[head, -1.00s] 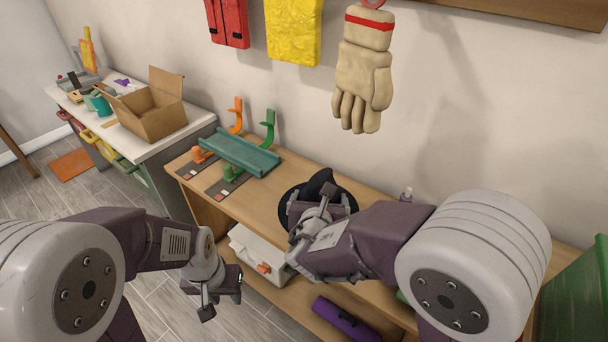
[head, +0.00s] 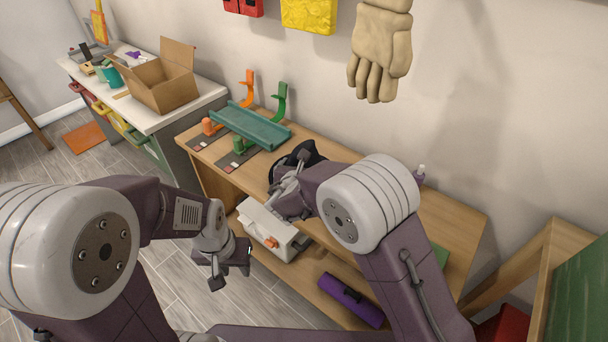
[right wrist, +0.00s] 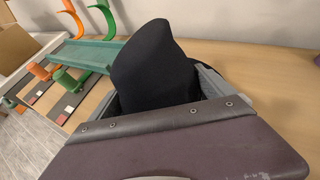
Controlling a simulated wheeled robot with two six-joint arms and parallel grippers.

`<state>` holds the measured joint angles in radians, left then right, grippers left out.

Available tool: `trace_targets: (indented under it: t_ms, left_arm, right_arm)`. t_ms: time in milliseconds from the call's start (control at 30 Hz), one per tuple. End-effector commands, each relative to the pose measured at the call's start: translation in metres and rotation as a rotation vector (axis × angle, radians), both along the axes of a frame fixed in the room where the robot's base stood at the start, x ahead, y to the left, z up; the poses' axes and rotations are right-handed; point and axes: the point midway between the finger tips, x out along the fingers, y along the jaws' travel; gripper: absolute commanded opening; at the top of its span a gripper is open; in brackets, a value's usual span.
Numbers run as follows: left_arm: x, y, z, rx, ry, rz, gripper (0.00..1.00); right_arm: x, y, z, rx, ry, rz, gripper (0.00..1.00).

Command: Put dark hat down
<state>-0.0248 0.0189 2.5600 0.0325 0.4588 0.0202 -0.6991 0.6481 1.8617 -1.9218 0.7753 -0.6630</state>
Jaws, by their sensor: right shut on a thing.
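The dark hat (head: 306,150) is at the wooden bench top, mostly hidden behind my right gripper (head: 284,178) in the head view. In the right wrist view the black hat (right wrist: 155,68) stands up between the two fingers of my right gripper (right wrist: 160,100), which is shut on it. The hat's lower part is hidden by the gripper, so I cannot tell whether it touches the bench. My left gripper (head: 228,262) hangs in front of the bench, over the floor. It appears empty, and its jaw opening is not clear.
The wooden bench (head: 440,215) has free room right of the hat. A teal tray (head: 250,126), orange hook (head: 248,88) and green hook (head: 280,102) stand to the left. A white box (head: 268,228) and purple roll (head: 348,298) lie on the lower shelf.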

Motion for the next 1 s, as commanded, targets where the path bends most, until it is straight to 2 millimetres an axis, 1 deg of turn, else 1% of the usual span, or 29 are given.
trace_targets:
  t_ms: [33, 100, 133, 333, 467, 500, 533, 733, 800, 867, 967, 1000]
  left_arm:
    - [0.0, 0.0, -0.008, 0.0, 0.0, 0.0, 0.36]
    - [0.0, 0.0, -0.013, 0.0, 0.0, 0.0, 0.36]
    - [0.0, 0.0, -0.014, 0.0, 0.0, 0.0, 0.36]
    - [0.0, 0.0, -0.012, 0.0, 0.0, 0.0, 0.36]
    - [0.0, 0.0, -0.016, 0.0, 0.0, 0.0, 0.36]
    - [0.0, 0.0, -0.015, 0.0, 0.0, 0.0, 0.36]
    - [0.0, 0.0, -0.015, 0.0, 0.0, 0.0, 0.36]
    - [0.0, 0.0, -0.014, 0.0, 0.0, 0.0, 0.36]
    - [0.0, 0.0, -0.009, 0.0, 0.0, 0.0, 0.36]
    - [0.0, 0.0, -0.009, 0.0, 0.0, 0.0, 0.36]
    - [0.0, 0.0, -0.004, 0.0, 0.0, 0.0, 0.36]
    - [0.0, 0.0, -0.002, 0.0, 0.0, 0.0, 0.36]
  right_arm:
    - [-0.001, 0.0, -0.015, -0.002, 0.004, -0.001, 0.49]
    - [-0.001, 0.0, -0.028, -0.002, 0.003, 0.0, 0.49]
    - [-0.001, -0.001, -0.031, -0.002, 0.002, -0.001, 0.49]
    - [-0.001, 0.0, -0.03, 0.0, 0.001, -0.001, 0.49]
    - [-0.001, 0.0, -0.034, 0.0, 0.001, -0.001, 0.49]
    - [-0.001, -0.001, -0.033, 0.0, 0.001, -0.001, 0.98]
    - [-0.001, 0.0, -0.032, 0.0, 0.002, -0.001, 1.0]
    - [-0.001, 0.0, -0.032, 0.0, 0.001, -0.001, 1.0]
    - [-0.001, 0.0, -0.027, 0.0, 0.001, -0.001, 1.0]
    - [-0.008, 0.001, -0.024, 0.001, 0.001, 0.002, 1.0]
    - [-0.028, 0.004, -0.012, 0.0, 0.0, 0.004, 1.0]
    - [-0.039, 0.006, -0.007, 0.0, 0.001, 0.005, 1.0]
